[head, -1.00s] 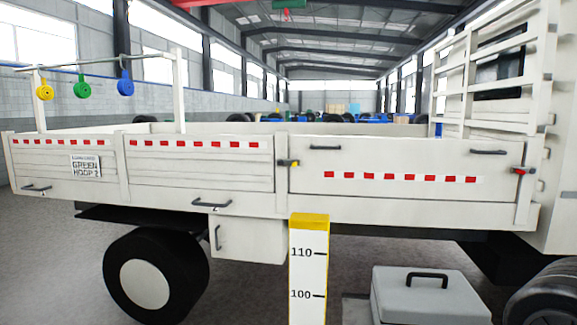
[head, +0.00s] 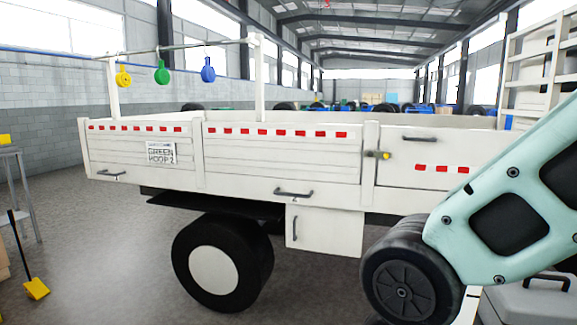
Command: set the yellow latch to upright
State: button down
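The yellow latch (head: 387,156) is on the side of the white truck bed, at the post between the middle and right panels. It is small in the head view. Its short grey bar appears to lie sideways, with the yellow end pointing right. My gripper is not in view. Only a pale green and black part of my arm shows at the lower right, apart from the latch in the picture. It covers part of the right panel.
The truck bed side (head: 270,152) runs across the view, with a rear wheel (head: 214,270) below. A grey case (head: 530,300) is partly hidden at lower right. Floor at lower left is mostly open.

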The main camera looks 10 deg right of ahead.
aim_at(387, 154)
jog(key=i+j+u, duration=0.2)
jog(key=u, duration=0.25)
jog(key=i+j+u, duration=0.2)
jog(key=u, duration=0.25)
jog(key=i+j+u, duration=0.2)
jog(key=u, duration=0.25)
jog(key=i+j, duration=0.1)
jog(key=i, duration=0.3)
jog(key=i+j, duration=0.1)
jog(key=i, duration=0.25)
jog(key=i+z, duration=0.2)
jog(key=z, duration=0.15)
jog(key=i+z, duration=0.2)
jog(key=z, duration=0.15)
jog(key=i+z, duration=0.15)
jog(key=z, duration=0.2)
jog(key=i+l+z, duration=0.2)
jog(key=z, duration=0.25)
jog(key=i+z, duration=0.85)
jog(key=i+j+z, duration=0.15)
jog(key=z, duration=0.25)
jog(key=i+j+z, duration=0.2)
jog(key=i, duration=0.15)
jog(key=l, duration=0.1)
